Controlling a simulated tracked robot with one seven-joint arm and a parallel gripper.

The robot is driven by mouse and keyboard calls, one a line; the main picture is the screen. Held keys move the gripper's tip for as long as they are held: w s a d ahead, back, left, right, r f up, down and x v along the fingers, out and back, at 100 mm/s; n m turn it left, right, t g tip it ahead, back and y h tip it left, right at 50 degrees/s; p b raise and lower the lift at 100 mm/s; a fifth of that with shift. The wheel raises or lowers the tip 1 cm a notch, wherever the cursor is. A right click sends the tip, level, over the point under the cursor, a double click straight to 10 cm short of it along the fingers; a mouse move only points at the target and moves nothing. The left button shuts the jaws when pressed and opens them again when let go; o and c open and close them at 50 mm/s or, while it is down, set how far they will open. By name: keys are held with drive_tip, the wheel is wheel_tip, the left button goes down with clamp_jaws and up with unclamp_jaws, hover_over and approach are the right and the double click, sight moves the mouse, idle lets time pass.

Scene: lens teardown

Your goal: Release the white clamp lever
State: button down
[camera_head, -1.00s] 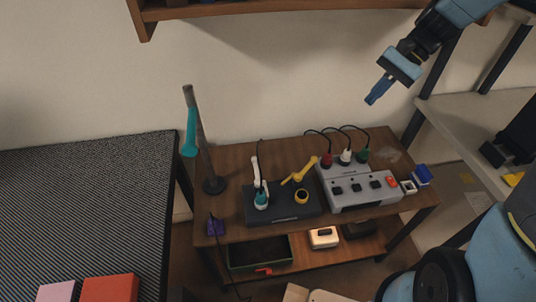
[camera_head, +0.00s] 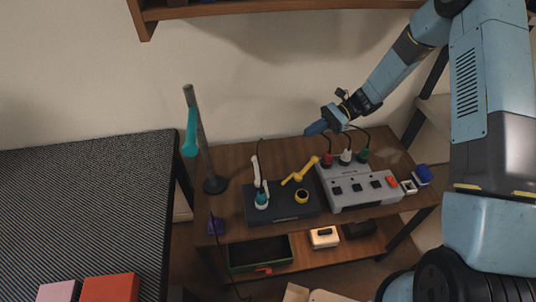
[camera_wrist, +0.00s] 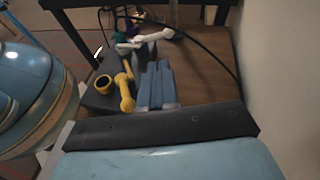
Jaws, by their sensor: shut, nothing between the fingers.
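The white clamp lever (camera_head: 255,171) stands up from the dark clamp base (camera_head: 287,211), beside a teal-and-white round part (camera_head: 261,199). In the wrist view the white lever (camera_wrist: 152,35) lies beyond my fingers, near the top. A yellow lever (camera_head: 300,170) leans up and to the right on the same base, by a yellow ring with a dark centre (camera_head: 302,196). My gripper (camera_head: 314,129) is above the back of the table, up and right of the white lever and apart from it. Its blue fingers (camera_wrist: 156,72) are together, with nothing between them.
A grey box with black buttons and coloured plugs (camera_head: 360,188) stands to the right, its cables arching behind. A dark post with a teal handle (camera_head: 195,140) rises at the left. White and blue small parts (camera_head: 422,174) lie at the table's right end.

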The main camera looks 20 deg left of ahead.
drive_tip(key=shift+m+g+y, duration=0.3)
drive_tip(key=shift+m+y, duration=0.4)
drive_tip(key=f, duration=0.1)
drive_tip(key=a+f, duration=0.1)
drive_tip(key=f, duration=0.1)
drive_tip(key=a+f, duration=0.1)
drive_tip(key=shift+s+a+f, duration=0.1)
drive_tip(key=shift+f, duration=0.15)
drive_tip(key=x, duration=1.4)
drive_tip(key=shift+f, duration=0.1)
